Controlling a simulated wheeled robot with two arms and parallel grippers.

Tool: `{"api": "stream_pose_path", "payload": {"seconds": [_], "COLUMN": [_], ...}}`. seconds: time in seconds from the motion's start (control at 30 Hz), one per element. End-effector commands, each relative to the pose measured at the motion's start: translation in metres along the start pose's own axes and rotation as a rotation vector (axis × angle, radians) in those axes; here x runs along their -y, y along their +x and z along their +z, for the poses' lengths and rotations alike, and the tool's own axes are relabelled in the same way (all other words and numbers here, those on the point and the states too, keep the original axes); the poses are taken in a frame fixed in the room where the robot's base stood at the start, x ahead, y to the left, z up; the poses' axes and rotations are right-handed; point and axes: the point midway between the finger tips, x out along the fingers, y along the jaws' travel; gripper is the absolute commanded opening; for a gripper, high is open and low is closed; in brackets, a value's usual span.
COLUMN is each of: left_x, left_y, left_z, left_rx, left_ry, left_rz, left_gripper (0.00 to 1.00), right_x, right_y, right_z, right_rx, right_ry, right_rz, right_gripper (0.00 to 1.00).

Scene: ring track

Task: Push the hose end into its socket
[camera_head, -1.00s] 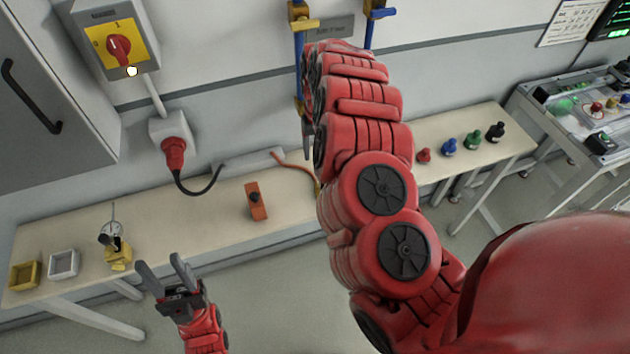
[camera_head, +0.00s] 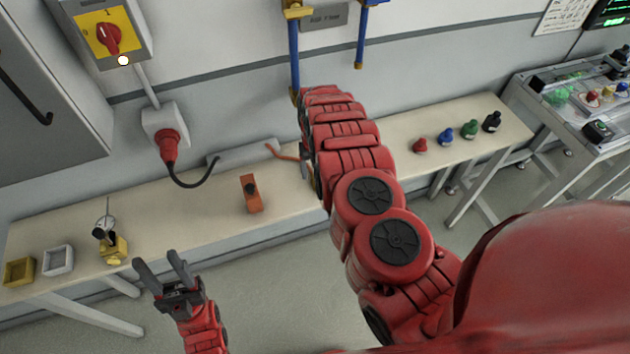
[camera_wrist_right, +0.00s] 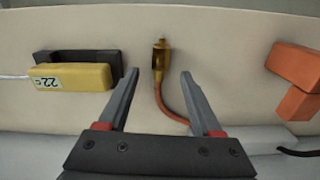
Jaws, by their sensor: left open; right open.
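The hose end (camera_wrist_right: 160,60) is a brass-coloured fitting on an orange hose (camera_wrist_right: 172,105), lying on the bench top. In the right wrist view my right gripper (camera_wrist_right: 160,73) is open, with its fingertips on either side of the fitting and gaps on both sides. I cannot tell its height above the bench. In the head view the orange hose (camera_head: 286,153) runs behind my right arm, which hides the hose end and most of the right gripper. My left gripper (camera_head: 165,268) is open and empty in front of the bench. I cannot make out the socket for certain.
A yellow device (camera_wrist_right: 72,77) with a dark block lies left of the hose end in the wrist view; an orange block (camera_wrist_right: 295,80) lies right. Blue pipes (camera_head: 295,55) hang on the wall. A red plug (camera_head: 168,145) and switch box (camera_head: 108,38) are at left.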

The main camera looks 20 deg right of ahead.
Motion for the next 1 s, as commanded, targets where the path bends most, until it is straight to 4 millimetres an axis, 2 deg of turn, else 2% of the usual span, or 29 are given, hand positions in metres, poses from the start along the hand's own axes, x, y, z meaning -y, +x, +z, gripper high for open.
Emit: {"api": "stream_pose_path", "payload": {"seconds": [0.03,0.17,0.2,0.37,0.73,0.77,1.0], "left_x": [0.000,0.001,0.001,0.001,0.001,0.001,0.001], "left_y": [0.008,0.016,0.012,0.012,0.012,0.012,0.012], "left_z": [-0.001,-0.003,-0.002,-0.002,-0.002,-0.002,-0.002], "left_rx": [0.000,0.000,0.000,0.000,0.000,0.000,0.000], "left_ry": [0.000,0.000,0.000,0.000,0.000,0.000,0.000], "left_rz": [0.000,0.000,0.000,0.000,0.000,0.000,0.000], "left_gripper": [0.50,0.50,0.50,0.50,0.50,0.50,0.50], "right_x": [-0.001,-0.001,-0.002,-0.001,0.000,0.000,0.000], "right_y": [0.004,0.018,0.025,0.037,0.040,0.040,0.040], "right_z": [0.003,0.006,0.005,0.005,0.004,0.004,0.004], "right_rx": [0.004,0.003,0.002,0.004,0.001,0.001,0.002], "right_ry": [-0.001,0.000,0.002,0.000,0.000,0.000,0.000], "right_rz": [0.003,0.003,0.004,0.004,0.000,0.000,0.000], "right_gripper": [0.66,0.66,0.66,0.66,0.66,0.64,0.21]}}
